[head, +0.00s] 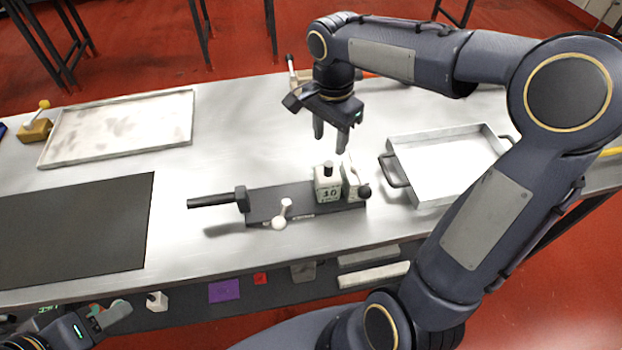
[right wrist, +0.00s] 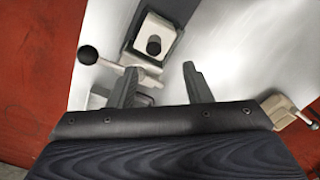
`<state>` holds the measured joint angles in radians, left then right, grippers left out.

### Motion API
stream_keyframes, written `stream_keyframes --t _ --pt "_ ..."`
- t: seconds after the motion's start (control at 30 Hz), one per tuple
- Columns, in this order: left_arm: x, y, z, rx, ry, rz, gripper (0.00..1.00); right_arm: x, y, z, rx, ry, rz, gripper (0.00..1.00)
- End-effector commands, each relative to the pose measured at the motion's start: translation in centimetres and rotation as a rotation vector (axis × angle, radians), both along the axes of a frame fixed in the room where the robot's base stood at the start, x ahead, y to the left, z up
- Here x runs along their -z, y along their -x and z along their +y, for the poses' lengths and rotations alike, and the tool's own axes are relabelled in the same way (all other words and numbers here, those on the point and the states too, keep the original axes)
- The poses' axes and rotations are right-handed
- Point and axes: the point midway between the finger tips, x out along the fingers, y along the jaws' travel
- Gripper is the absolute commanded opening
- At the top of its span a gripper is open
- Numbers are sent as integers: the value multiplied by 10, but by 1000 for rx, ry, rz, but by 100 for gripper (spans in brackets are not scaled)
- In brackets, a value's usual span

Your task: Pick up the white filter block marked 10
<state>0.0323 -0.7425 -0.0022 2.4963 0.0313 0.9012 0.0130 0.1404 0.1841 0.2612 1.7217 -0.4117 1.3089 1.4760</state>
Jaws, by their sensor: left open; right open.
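The white filter block (head: 327,191) has a dark knob on top and dark print on its front that looks like 10, though it is small. It stands upright on a dark plate (head: 262,207) on the metal table. My right gripper (head: 331,142) is open and empty, pointing down above and slightly behind the block. In the right wrist view, a pale block with a dark knob (right wrist: 152,45) shows just beyond the open fingertips (right wrist: 160,72), apart from them; its marking cannot be seen there. My left gripper (head: 98,320) is open at the lower left, near the table's front edge.
A pale clamp-like piece (head: 352,180) with a black ball stands close beside the block's right. A white fitting (head: 281,218) and a black handle (head: 218,201) are to the left. A handled metal tray (head: 388,172) stands right; a flat tray (head: 118,102) lies back left.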

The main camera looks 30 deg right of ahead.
Motion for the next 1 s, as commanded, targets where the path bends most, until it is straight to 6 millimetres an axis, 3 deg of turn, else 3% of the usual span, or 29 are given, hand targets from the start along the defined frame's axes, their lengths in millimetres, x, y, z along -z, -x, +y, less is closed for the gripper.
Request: stream_keyframes --t 0.5,0.8,1.0 --pt "-1 0 0 0 0 0 48 66 9 3 -3 -2 3 45" --pt "-1 0 0 0 0 0 48 71 9 4 -3 -3 -1 45" --pt "-1 0 0 0 0 0 48 71 9 4 -3 -3 -1 19"
